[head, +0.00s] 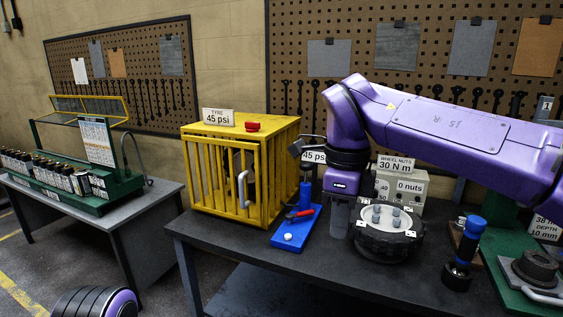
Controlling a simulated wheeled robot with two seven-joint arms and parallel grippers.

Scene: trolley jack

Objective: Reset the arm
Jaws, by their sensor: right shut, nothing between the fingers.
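My right arm comes in from the right, and its gripper (339,222) points down over the dark workbench. The gripper is shut with nothing seen in it. It is right of a blue device and left of a round dark hub with studs (388,229); I cannot tell whether it touches either. The blue device (289,236) has a flat base, an upright blue post and a red lever (300,213), and may be the trolley jack. My arm hides part of the bench's back. My left gripper is not in view.
A yellow barred cage (216,188) with a tyre pressure sign stands left on the workbench (240,246). A blue-topped black tool (463,255) and a green plate (508,283) are at right. A separate table (150,204) at left holds a green rack (75,198).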

